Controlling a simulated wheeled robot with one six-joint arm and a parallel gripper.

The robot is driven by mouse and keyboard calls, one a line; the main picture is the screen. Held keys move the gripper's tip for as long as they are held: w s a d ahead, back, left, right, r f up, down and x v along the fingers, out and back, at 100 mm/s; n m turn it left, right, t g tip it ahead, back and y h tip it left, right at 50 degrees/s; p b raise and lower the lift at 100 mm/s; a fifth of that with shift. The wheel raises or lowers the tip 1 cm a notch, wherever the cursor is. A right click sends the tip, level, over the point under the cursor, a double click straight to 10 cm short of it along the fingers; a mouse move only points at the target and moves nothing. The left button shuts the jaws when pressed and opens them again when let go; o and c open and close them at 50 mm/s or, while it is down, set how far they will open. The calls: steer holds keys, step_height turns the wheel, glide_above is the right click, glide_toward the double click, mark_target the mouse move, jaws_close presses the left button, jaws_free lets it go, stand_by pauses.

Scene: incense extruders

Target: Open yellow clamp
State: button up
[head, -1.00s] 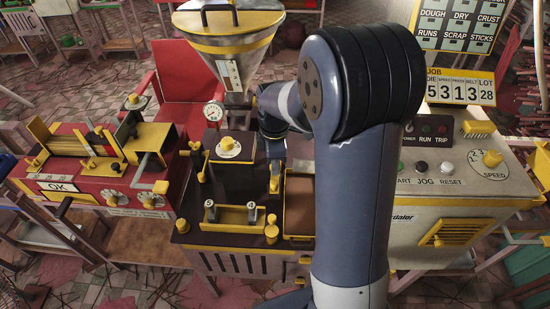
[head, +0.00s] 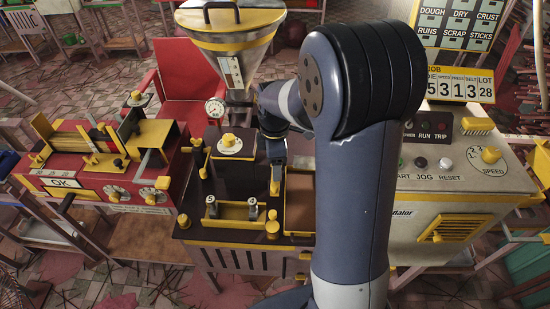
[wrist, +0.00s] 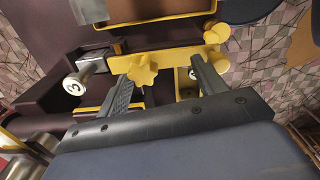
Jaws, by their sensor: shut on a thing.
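The yellow clamp (wrist: 165,61) shows in the wrist view as a yellow bar with a star-shaped knob (wrist: 143,71). It sits on the dark extruder machine (head: 225,240). My gripper (wrist: 168,76) has one finger on each side of a yellow part of the clamp and is shut on it. The lower end of that part is hidden behind the gripper body. In the head view my gripper (head: 275,165) reaches down to the yellow clamp part (head: 274,187) at the machine's right-middle, and my arm covers much of that side.
The hopper (head: 230,50) and pressure gauge (head: 215,108) stand behind. A brown tray (head: 300,205) is close on the right. The red machine (head: 85,165) is at left, the control cabinet (head: 430,215) at right.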

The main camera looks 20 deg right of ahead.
steer(key=shift+s+a+f, duration=0.1)
steer(key=shift+s, duration=0.15)
step_height(320, 180, up, 11)
steer(key=shift+w, duration=0.2)
steer(key=shift+c, duration=0.2)
